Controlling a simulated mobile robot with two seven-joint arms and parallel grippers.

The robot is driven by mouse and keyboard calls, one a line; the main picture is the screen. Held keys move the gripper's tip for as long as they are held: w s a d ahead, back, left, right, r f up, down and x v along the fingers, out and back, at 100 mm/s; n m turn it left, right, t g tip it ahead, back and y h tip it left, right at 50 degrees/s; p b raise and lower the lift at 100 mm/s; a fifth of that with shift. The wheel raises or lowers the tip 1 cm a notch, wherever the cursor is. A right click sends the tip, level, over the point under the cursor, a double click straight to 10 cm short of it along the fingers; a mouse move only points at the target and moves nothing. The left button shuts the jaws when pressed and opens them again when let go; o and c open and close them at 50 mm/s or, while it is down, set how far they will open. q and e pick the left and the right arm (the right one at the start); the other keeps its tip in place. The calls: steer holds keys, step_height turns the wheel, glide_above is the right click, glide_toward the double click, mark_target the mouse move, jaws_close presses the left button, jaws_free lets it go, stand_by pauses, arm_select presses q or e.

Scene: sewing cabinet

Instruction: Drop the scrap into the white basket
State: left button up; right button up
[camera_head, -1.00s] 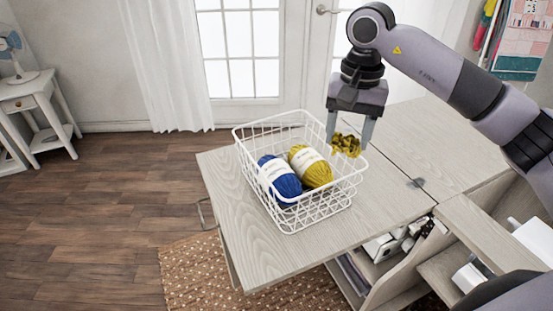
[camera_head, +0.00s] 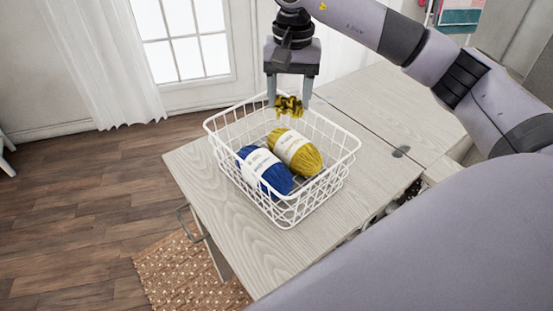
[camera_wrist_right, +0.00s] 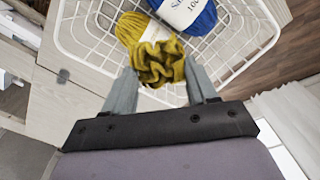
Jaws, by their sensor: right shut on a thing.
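The scrap (camera_head: 289,106) is a crumpled mustard-yellow piece of fabric. My right gripper (camera_head: 289,100) is shut on it and holds it over the far part of the white wire basket (camera_head: 345,150), around rim height. The right wrist view also shows the scrap (camera_wrist_right: 159,62) between the fingers, with the basket's rim (camera_wrist_right: 75,55) beyond it. The basket stands on the wooden cabinet top and holds a blue yarn ball (camera_head: 266,172) and a yellow yarn ball (camera_head: 300,155). My left gripper is not in view.
The pale wooden top (camera_head: 255,245) is bare in front of the basket and to its right. A hinge (camera_head: 400,151) lies at a seam in it. A patterned rug (camera_head: 180,272) is on the floor. A curtained glass door (camera_head: 185,40) stands behind.

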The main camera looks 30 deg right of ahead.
step_height(320, 180, down, 4)
steer(key=shift+r+b, duration=0.1)
steer(key=shift+b, duration=1.1)
steer(key=shift+f+b, duration=0.4)
steer(key=shift+f, duration=0.15)
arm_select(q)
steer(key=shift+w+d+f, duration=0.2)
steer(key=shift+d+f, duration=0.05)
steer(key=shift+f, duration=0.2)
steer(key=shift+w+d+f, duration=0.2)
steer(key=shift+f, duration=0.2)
arm_select(e)
steer(key=o, duration=1.1)
steer(key=shift+r, duration=0.1)
step_height(320, 180, up, 6)
steer(key=shift+f, duration=0.15)
steer(key=shift+r, duration=0.7)
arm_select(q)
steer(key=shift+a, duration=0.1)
